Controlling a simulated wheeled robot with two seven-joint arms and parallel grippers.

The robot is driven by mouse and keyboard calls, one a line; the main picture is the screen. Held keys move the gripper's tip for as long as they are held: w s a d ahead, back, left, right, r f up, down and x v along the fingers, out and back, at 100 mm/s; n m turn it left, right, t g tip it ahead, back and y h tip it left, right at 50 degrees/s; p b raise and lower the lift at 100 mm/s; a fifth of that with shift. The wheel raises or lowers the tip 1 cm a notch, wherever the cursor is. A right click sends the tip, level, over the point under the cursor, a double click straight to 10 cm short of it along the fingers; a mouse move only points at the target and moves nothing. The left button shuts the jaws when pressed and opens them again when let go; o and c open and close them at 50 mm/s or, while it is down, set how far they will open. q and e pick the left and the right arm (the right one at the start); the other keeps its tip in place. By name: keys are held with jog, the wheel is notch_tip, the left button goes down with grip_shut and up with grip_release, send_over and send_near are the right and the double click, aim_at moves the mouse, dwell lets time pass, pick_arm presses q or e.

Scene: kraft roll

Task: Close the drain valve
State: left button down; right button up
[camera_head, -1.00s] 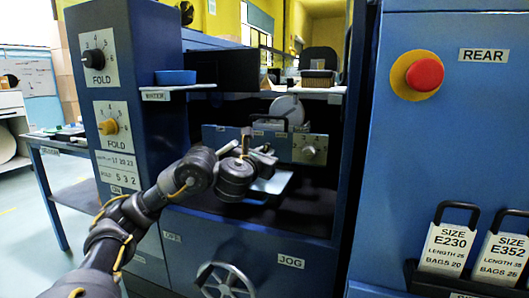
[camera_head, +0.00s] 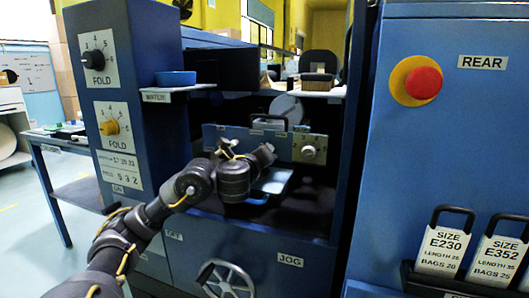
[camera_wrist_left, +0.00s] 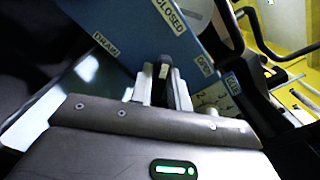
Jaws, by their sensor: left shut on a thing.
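The drain valve's blue panel (camera_head: 225,131) stands inside the machine's open bay. In the left wrist view the panel (camera_wrist_left: 135,25) carries a CLOSED label (camera_wrist_left: 168,14) and a DRAIN label (camera_wrist_left: 105,42). My left gripper (camera_head: 264,155) is in front of this panel in the head view, partly hidden by its own wrist. In the left wrist view my left gripper (camera_wrist_left: 164,92) is shut on a dark lever (camera_wrist_left: 166,70) with a small pale mark, at the panel's lower edge. The lever's pivot is hidden, so its exact setting is unclear. My right gripper is out of view.
A round knob (camera_head: 309,151) sits on the panel to the right of my gripper. A shelf (camera_head: 318,92) with a small box crosses above. A handwheel (camera_head: 228,281) is on the front below. A red button (camera_head: 424,82) is on the right cabinet.

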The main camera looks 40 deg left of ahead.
pick_arm(q)
jog(key=shift+n, duration=0.7)
jog(key=c, duration=1.4)
grip_release()
jog(key=shift+c, duration=0.2)
jog(key=shift+s, duration=0.1)
